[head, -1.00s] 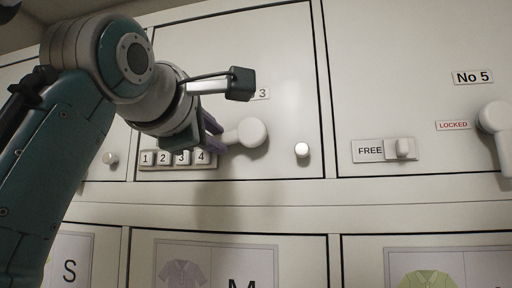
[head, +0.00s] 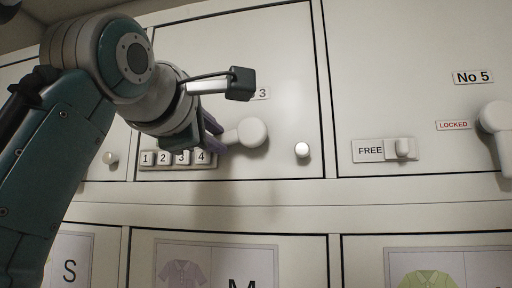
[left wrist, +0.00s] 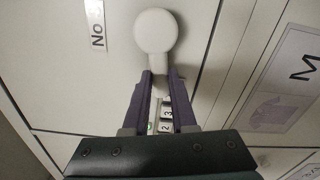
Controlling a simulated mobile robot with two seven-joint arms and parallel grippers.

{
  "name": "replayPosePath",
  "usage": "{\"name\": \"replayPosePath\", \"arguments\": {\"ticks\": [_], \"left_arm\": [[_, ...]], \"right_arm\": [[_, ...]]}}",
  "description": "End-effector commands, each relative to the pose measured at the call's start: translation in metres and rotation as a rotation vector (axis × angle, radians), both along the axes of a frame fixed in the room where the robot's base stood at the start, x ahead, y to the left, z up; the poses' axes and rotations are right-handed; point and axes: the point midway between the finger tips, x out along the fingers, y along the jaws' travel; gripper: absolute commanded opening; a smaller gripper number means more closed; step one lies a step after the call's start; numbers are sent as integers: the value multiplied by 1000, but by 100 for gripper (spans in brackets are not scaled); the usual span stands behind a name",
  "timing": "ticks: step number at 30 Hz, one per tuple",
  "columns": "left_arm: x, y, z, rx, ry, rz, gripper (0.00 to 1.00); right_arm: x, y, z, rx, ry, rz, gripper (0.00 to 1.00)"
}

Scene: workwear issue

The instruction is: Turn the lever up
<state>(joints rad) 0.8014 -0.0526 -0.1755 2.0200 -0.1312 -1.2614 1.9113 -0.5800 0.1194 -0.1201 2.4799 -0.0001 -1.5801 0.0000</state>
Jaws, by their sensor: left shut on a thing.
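The white lever with its round hub (head: 252,132) is on the door marked 3. Its handle points left, towards my left gripper (head: 216,138). In the left wrist view the lever (left wrist: 155,32) has its handle between the two purple fingers of the left gripper (left wrist: 160,78), which is shut on the handle's end. The fingers hide part of the handle in the head view. My right gripper is out of view.
A row of numbered buttons (head: 178,159) sits just below the left gripper. A round knob (head: 302,150) is right of the lever. A FREE slide latch (head: 403,149) and another lever (head: 495,117) are on the door marked No 5.

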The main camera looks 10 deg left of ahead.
Motion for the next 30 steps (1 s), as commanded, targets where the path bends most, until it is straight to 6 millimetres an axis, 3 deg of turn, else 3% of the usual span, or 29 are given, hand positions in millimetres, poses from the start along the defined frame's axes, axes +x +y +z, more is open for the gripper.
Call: {"name": "replayPosePath", "arguments": {"ticks": [8, 18, 26, 27, 30], "left_arm": [[1, 0, 0, 13, 2, 0, 0], [1, 1, 11, 221, -5, -1, 0], [1, 1, 11, 228, -5, -1, 0], [1, 1, 11, 228, -5, -1, 28], [1, 1, 11, 228, -5, -1, 39]], "right_arm": [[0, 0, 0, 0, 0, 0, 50], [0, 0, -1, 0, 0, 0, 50], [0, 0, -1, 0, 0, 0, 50], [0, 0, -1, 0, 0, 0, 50], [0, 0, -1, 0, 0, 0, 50]]}}
